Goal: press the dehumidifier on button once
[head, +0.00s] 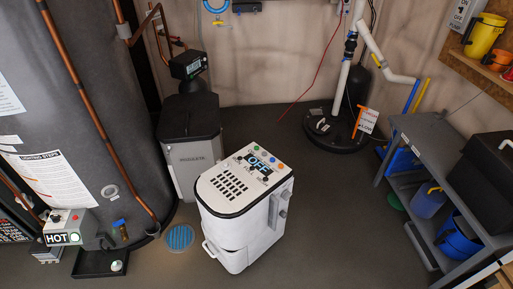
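The white dehumidifier (240,220) stands upright on the floor in the middle of the head view. Its top has a black slotted grille and a dark display (258,163) that reads OFF. A row of small coloured buttons (270,157) runs along the back edge of the top, with green, blue and orange among them. Small marks also sit around the display. The button labels are too small to read, so I cannot tell which is the on button. Neither of my grippers is in view.
A grey tank (75,110) with copper pipes fills the left. A grey unit (192,150) stands close behind the dehumidifier. A grey shelf (412,130) with buckets is at right. Floor between dehumidifier and shelf is clear.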

